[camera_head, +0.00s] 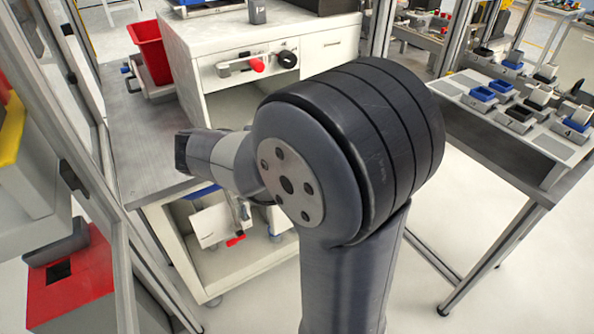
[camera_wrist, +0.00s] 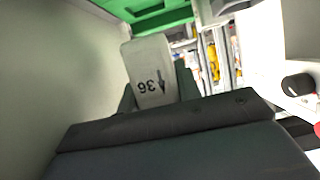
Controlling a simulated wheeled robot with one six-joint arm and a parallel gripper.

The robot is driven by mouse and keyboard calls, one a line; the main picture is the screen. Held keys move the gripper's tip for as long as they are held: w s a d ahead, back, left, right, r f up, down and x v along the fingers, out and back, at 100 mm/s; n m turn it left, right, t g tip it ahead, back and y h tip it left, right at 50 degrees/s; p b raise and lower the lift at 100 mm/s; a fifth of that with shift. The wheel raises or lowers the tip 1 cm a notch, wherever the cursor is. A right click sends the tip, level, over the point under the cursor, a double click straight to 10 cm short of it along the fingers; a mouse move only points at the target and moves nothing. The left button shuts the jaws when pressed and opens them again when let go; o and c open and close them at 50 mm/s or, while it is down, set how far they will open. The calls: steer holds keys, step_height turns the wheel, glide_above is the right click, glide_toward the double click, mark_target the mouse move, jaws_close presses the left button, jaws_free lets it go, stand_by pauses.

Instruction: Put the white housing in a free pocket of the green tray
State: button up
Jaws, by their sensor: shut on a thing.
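The white housing (camera_wrist: 151,62), marked with an upside-down 36 and an arrow, is in the wrist view. My gripper (camera_wrist: 153,92) is shut on it, with dark fingers at its left and right sides. The housing sticks out past the fingers, and its lower end is hidden by the gripper body. A green thing (camera_wrist: 152,20) crosses the top of the wrist view, beyond the housing. It is cut off by the frame, and I cannot tell if it is the green tray. In the head view my arm hides the gripper and housing.
A white cabinet (camera_head: 225,37) stands behind my arm. A red bin (camera_head: 150,50) is left of it, by a grey worktop (camera_head: 135,125). A table (camera_head: 505,135) with several blue and grey holders stands at right. Open floor (camera_head: 490,225) lies beneath.

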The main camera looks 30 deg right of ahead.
steer(key=shift+f, duration=2.8)
steer(key=shift+f+b, duration=0.2)
steer(key=shift+b, duration=0.15)
steer(key=o, duration=0.9)
steer(key=shift+r, duration=0.1)
steer(key=shift+o, duration=0.2)
steer(key=shift+r+p, duration=0.1)
steer(key=shift+p, duration=0.2)
steer(key=b+v, duration=0.1)
steer(key=v, duration=1.1)
